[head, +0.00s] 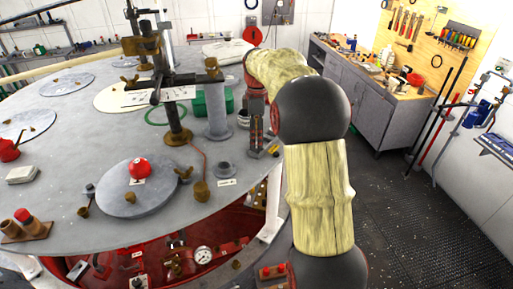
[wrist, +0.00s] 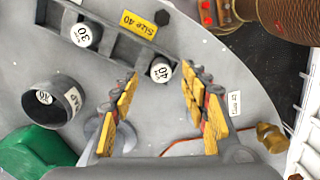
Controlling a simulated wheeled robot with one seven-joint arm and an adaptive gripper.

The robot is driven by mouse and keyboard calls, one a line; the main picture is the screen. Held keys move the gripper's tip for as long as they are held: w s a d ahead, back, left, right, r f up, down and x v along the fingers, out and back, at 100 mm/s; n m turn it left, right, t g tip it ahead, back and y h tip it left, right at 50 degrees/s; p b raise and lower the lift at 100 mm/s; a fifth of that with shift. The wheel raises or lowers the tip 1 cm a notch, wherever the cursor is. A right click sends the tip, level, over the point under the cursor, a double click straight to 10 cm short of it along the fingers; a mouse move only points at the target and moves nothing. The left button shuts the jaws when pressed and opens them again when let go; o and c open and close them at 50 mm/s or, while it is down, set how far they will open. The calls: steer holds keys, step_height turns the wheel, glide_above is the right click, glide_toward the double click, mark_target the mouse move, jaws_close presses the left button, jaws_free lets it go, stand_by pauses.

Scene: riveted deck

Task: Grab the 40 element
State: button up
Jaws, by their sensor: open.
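The 40 element (wrist: 161,71) is a small dark grey piece with a round white face marked "40". In the wrist view it shows between the far ends of the fingers, at the end of a dark grey holder (wrist: 118,47). My gripper (wrist: 160,78) is open, with yellow-padded fingers to the left and right of the element and a gap on each side. Whether the tips reach its depth I cannot tell. In the head view my gripper (head: 263,151) is over the table's right edge; I cannot make out the element there.
A "30" element (wrist: 84,36) sits in the same holder. A grey cup (wrist: 52,101) and a green object (wrist: 36,154) are at lower left. A brass fitting (wrist: 271,138) is at right. The round grey deck (head: 80,125) carries several fixtures; dark floor (head: 400,215) lies right.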

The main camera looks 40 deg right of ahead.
mark_target(257, 149)
steer(key=shift+a+f, duration=0.15)
steer(key=shift+f, duration=1.45)
steer(key=shift+c, duration=1.1)
steer(key=c, duration=0.7)
steer(key=shift+c, duration=0.8)
